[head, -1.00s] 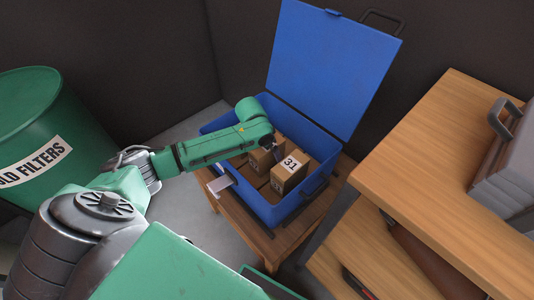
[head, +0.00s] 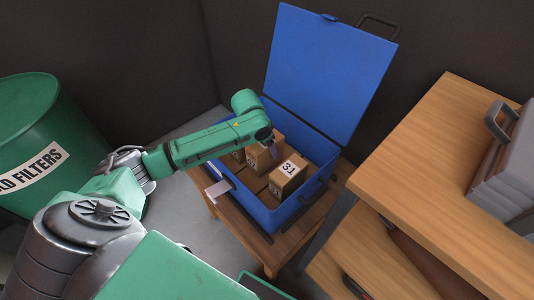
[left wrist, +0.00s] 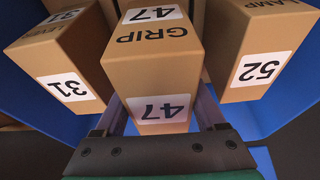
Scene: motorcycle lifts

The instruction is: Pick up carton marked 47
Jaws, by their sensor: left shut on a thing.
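The carton marked 47 (left wrist: 150,75) is a brown box with white number labels and the word GRIP. In the left wrist view it is between the two fingers of my left gripper (left wrist: 160,108), which is shut on it. In the head view this carton (head: 262,157) is at the end of my left arm, inside the blue case (head: 270,213), partly hidden by the gripper (head: 272,143). The carton marked 31 (head: 288,178) stands beside it; it also shows in the left wrist view (left wrist: 62,62). My right gripper is not in view.
The carton marked 52 (left wrist: 262,55) is on the other side in the wrist view. The case's blue lid (head: 330,75) stands open behind. The case rests on a low wooden table (head: 250,238). A wooden bench (head: 440,150) is at right, a green drum (head: 30,120) at left.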

